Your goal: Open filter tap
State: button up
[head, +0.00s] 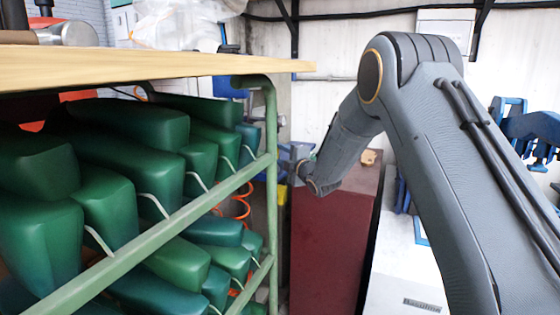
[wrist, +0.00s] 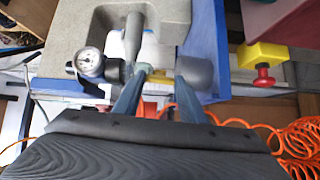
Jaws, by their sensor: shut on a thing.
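In the wrist view, my gripper (wrist: 163,70) reaches away from the camera with its two fingers apart, closed on a small part by a pressure gauge (wrist: 90,62). A yellow part (wrist: 157,76) shows between the fingers. I take the held part to be the filter tap, but the fingers hide much of it. A grey cylinder (wrist: 196,73) is beside the right finger, and a grey upright shape (wrist: 134,35) rises behind the left fingertip. I cannot tell how far the tap is turned. In the head view my gripper (head: 299,168) is small and partly hidden by my arm.
A yellow box with a red button (wrist: 263,72) is at the right of the wrist view. Orange coiled hose (wrist: 290,135) hangs below it. In the head view, a green rack (head: 235,180) of green lasts fills the left, and a dark red cabinet (head: 335,235) stands beyond my arm.

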jog(key=shift+n+b, duration=0.35)
jog(key=shift+n, duration=0.25)
jog(key=o, duration=1.1)
jog(key=shift+c, duration=0.2)
jog(key=shift+s, duration=0.1)
jog(key=v, duration=0.7)
jog(key=shift+s+d+b, duration=0.2)
jog(key=shift+s+b, duration=0.15)
jog(key=shift+d, duration=0.1)
